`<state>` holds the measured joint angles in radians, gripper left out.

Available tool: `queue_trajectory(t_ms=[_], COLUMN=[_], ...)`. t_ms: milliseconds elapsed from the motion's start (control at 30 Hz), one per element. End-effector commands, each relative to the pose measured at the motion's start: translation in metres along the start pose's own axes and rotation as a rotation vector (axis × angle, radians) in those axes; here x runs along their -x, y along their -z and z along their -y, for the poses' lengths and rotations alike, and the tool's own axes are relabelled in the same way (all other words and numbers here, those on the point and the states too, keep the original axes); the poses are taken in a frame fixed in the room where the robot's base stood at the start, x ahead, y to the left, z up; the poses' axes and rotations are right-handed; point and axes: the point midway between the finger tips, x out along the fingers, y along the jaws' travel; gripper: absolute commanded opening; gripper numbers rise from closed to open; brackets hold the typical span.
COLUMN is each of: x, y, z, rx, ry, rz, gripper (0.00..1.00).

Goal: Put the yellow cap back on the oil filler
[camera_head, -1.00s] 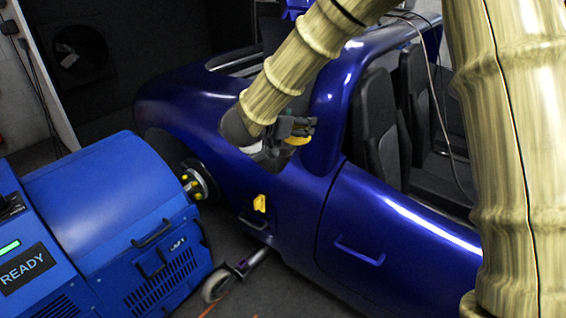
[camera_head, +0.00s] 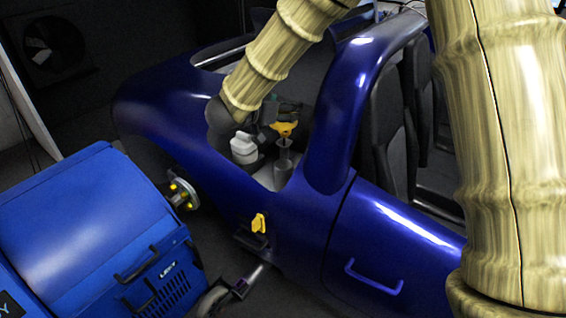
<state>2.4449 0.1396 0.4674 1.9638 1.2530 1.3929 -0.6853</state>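The yellow cap (camera_head: 285,128) is at the fingertips of my gripper (camera_head: 286,112), inside the open bay of the blue car. My gripper is dark, and its fingers appear closed on the cap from above. Just below the cap is a grey upright neck with a flared top (camera_head: 283,162), apparently the oil filler. The cap looks a little above its top or close to it; I cannot tell whether they touch. My wrist and arm hide part of the bay.
A white reservoir (camera_head: 243,148) stands left of the neck. The car's blue bodywork (camera_head: 325,135) rises close on the right. A yellow handle-like piece (camera_head: 259,223) is on the car's side. A blue machine (camera_head: 85,235) stands at lower left, near the hub (camera_head: 181,193).

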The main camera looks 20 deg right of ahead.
Motion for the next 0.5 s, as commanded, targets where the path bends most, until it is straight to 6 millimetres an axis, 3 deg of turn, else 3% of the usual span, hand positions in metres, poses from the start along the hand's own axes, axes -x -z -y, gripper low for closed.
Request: queue_trajectory(t_ms=[33, 233, 500], x=[-0.004, -0.015, -0.029], y=[-0.011, -0.025, -0.056], z=[-0.001, -0.013, -0.012], rx=[0.001, -0.007, -0.005], ry=[-0.002, -0.015, -0.017], rz=[0.002, 0.0, 0.001], gripper=[0.44, 0.44, 0.44])
